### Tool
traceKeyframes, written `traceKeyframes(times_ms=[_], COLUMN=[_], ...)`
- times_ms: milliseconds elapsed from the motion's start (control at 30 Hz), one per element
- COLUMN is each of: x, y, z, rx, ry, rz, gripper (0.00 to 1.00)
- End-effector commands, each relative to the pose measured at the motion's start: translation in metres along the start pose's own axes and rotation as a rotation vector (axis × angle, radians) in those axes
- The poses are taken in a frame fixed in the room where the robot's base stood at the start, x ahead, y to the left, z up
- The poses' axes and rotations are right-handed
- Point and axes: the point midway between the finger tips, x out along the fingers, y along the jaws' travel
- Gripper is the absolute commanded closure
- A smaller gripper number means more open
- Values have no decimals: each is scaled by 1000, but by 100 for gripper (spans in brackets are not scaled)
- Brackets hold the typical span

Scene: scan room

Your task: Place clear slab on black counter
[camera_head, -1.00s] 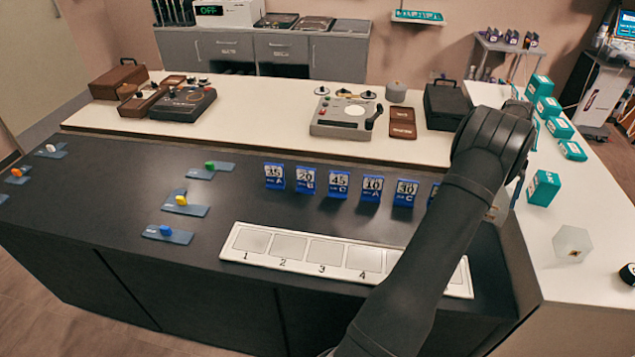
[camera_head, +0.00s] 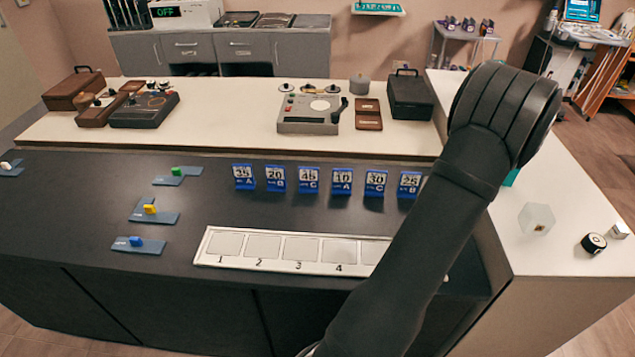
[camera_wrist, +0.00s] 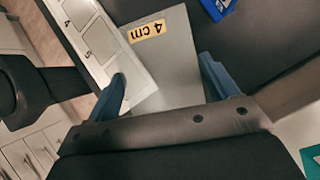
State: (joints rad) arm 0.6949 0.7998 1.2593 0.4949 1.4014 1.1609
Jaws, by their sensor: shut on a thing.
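My gripper (camera_wrist: 164,82) shows in the wrist view with two blue fingers, shut on a clear, greyish slab (camera_wrist: 172,62) with a yellow "4 cm" label. The black counter (camera_head: 85,205) fills the left and middle of the head view. There my arm hides the gripper and the slab.
On the counter are a white numbered strip (camera_head: 215,245), several blue number cards (camera_head: 308,180) and small grey plates with coloured pegs (camera_head: 150,211). A clear cube (camera_head: 536,219) and a black roll (camera_head: 594,243) are on the white side counter (camera_head: 540,265). Bare counter lies around the plates.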

Motion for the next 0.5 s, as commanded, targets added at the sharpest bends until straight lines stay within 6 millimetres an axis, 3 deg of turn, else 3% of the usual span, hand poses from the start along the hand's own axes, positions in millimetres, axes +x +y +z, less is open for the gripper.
traceKeyframes(times_ms=[267,500], x=[6,41], y=[-1,-6], z=[-4,-25], rx=[7,6], ry=[-1,-2], rz=[-2,0], gripper=[59,59])
